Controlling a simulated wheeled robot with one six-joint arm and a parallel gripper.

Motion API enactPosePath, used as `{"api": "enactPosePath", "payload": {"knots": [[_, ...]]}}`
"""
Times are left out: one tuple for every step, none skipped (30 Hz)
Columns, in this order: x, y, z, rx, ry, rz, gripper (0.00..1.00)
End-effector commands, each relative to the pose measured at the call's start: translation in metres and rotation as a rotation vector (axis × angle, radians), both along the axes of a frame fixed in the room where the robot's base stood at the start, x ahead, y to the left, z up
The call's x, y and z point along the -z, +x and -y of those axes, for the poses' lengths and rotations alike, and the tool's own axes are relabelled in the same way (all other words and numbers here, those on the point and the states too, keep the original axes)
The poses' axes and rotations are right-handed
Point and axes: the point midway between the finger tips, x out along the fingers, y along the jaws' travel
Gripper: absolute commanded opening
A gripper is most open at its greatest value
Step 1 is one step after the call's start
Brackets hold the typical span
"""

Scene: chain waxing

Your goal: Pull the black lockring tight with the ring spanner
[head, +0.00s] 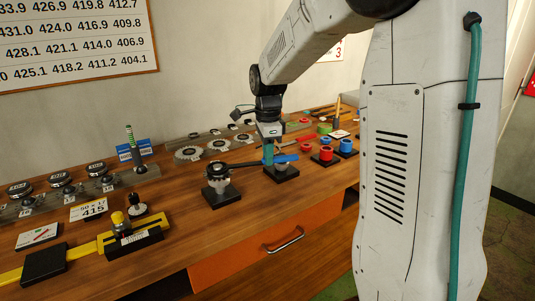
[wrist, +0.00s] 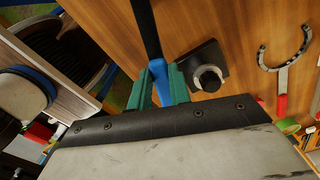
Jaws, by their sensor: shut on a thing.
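My gripper (head: 268,160) is shut on the ring spanner. The spanner's blue handle (head: 288,158) sticks out to the right of the fingers, and its black shaft (head: 243,164) runs left to a metal post on a dark block (head: 222,197). The black lockring (head: 217,169) seems to be on top of that post; whether the spanner's ring end sits around it is too small to tell. In the wrist view the blue handle (wrist: 158,72) lies between the teal fingers, and the black shaft leaves the top edge; the lockring is out of that view.
A black stand (head: 287,175) with a grey round post is just below my gripper and also shows beside the fingers (wrist: 208,78). A red-handled hook spanner (wrist: 285,50) lies to the right there. Red cups (head: 326,154) and blue cups (head: 346,147) stand right. A yellow-based fixture (head: 110,238) is front left.

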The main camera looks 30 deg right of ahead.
Motion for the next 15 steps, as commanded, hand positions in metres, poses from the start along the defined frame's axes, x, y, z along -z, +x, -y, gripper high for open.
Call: {"api": "enactPosePath", "payload": {"knots": [[-0.003,0.0,0.0,0.003,0.001,0.001,0.0],[-0.004,0.0,0.0,0.003,0.001,0.001,0.0],[-0.006,0.0,0.0,0.003,0.001,0.0,0.0],[-0.008,0.0,0.0,0.002,0.001,0.0,0.0],[-0.009,0.0,0.0,0.002,0.001,0.0,0.0],[-0.011,0.0,0.0,0.002,0.001,0.0,0.0],[-0.013,0.0,0.0,0.002,0.001,0.0,0.0],[-0.015,0.0,0.0,0.002,0.001,0.001,0.0],[-0.017,0.0,0.0,0.002,0.001,0.001,0.0],[-0.018,0.0,0.0,0.002,0.001,0.001,0.0],[-0.02,0.0,0.0,0.002,0.001,0.001,0.0],[-0.022,0.0,0.0,0.001,0.001,0.001,0.0],[-0.023,0.0,0.0,0.001,0.001,0.001,0.0],[-0.025,0.0,0.0,0.001,0.001,0.001,0.0],[-0.027,0.0,0.0,0.001,0.001,0.001,0.0]]}}
